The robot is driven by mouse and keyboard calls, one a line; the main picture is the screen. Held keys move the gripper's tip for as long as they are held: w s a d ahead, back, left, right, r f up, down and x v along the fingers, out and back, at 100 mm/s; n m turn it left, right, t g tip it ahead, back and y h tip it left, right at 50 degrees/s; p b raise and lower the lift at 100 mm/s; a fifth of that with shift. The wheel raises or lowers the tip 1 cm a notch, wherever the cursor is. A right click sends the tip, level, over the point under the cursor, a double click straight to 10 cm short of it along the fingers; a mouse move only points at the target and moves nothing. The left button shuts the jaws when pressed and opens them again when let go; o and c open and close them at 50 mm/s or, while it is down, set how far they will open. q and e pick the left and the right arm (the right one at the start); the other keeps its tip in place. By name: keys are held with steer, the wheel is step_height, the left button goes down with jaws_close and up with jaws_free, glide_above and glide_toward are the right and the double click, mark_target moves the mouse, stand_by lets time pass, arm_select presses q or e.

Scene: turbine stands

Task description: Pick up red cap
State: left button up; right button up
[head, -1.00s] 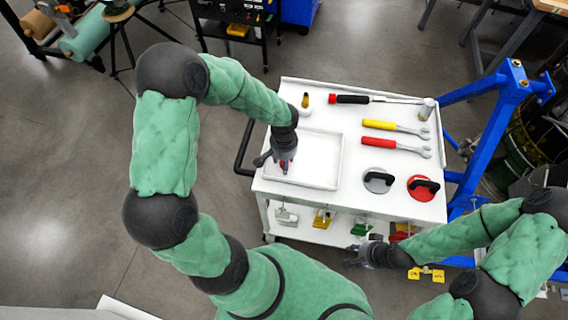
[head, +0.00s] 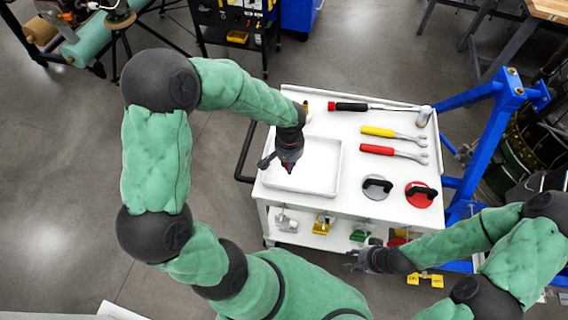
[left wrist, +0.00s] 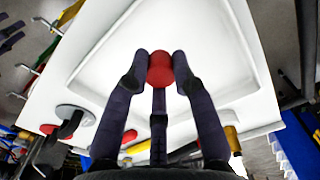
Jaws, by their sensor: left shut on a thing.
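A small red cap (left wrist: 161,68) with a rounded shape is between the fingertips of my left gripper (left wrist: 160,76) in the left wrist view. The left gripper is shut on it. In the head view the left gripper (head: 288,167) hangs over the shallow white tray (head: 341,165), and only a little red shows at its tips. My right gripper (head: 360,260) is by the front edge of the white cart (head: 395,225), low and away from the cap. Its fingers are too small to tell whether they are open.
A red disc (head: 412,199) and a grey disc (head: 374,193), both with black handles, lie right of the tray. Behind them are a red wrench (head: 385,150), a yellow wrench (head: 385,132) and a screwdriver (head: 350,106). A blue frame (head: 487,150) stands at the cart's right.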

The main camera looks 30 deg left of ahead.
arm_select(q)
steer(key=s+d+r+p, duration=0.1)
steer(key=d+r, duration=0.6)
steer(key=d, duration=0.5)
steer(key=shift+s+r+p, duration=0.25)
steer(key=shift+s+p, duration=0.05)
steer(key=shift+p, duration=0.1)
steer(key=shift+o, duration=1)
jaws_close()
